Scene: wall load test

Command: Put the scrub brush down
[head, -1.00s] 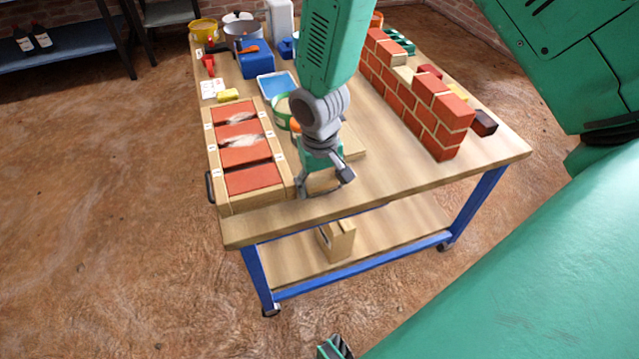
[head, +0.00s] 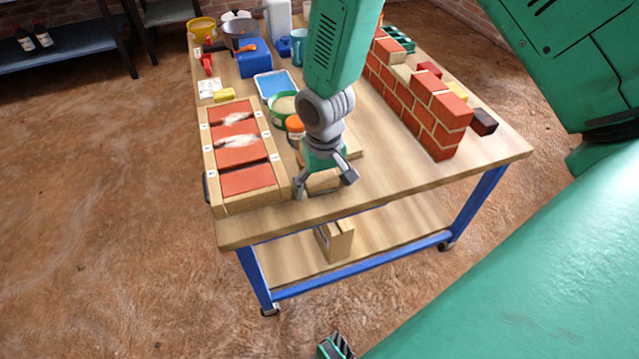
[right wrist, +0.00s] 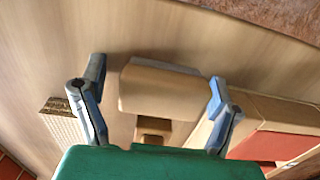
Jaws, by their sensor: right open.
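My right gripper (head: 325,185) is open, low over the near part of the wooden table (head: 415,170). Its fingers stand apart on either side of a tan wooden block with a rounded edge. I take this block to be the scrub brush (right wrist: 163,88). In the head view the block (head: 322,181) is partly hidden by the gripper. It seems to rest on the table; its underside is hidden. My left gripper is not in view.
A wooden frame with red panels (head: 243,180), two whitened, lies left of the gripper. An orange-lidded jar (head: 295,126) and green tub (head: 279,105) stand close behind. A brick wall (head: 420,100) stands right. A cream textured piece (right wrist: 65,120) lies beside one finger. The near-right tabletop is clear.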

